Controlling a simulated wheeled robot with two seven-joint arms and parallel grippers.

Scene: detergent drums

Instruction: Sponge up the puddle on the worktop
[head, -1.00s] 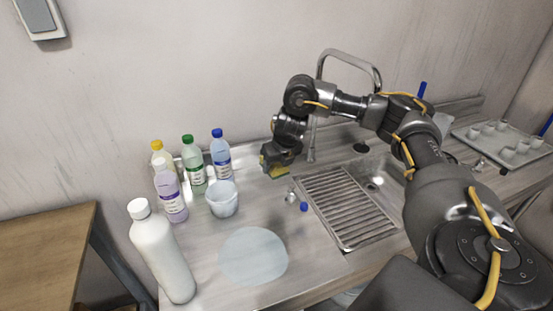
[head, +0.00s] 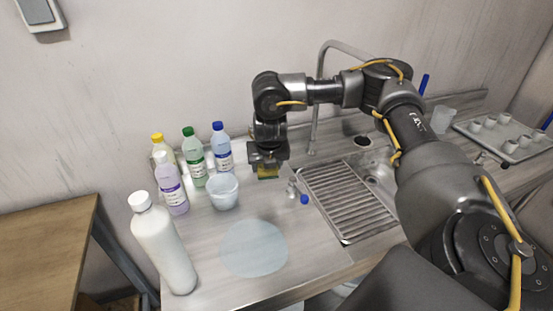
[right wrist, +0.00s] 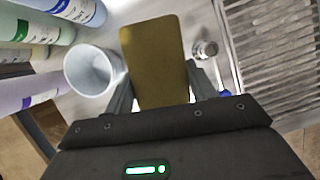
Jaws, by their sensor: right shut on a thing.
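The puddle (head: 254,248) is a pale, roundish patch on the worktop (head: 318,262), in front of the white cup. My right gripper (head: 268,168) is shut on the sponge (head: 267,173), which is yellow. In the right wrist view the sponge (right wrist: 154,62) shows between the two fingers (right wrist: 158,90). The gripper points down and holds the sponge behind the puddle, between the white cup and the sink. Whether the sponge touches the worktop I cannot tell. My left gripper is not in view.
A white cup (head: 223,191) stands left of the sponge, with several bottles behind it. A large white bottle (head: 163,246) stands left of the puddle. A small metal item with a blue cap (head: 304,199) lies near the drainer (head: 346,203). The worktop right of the puddle is clear.

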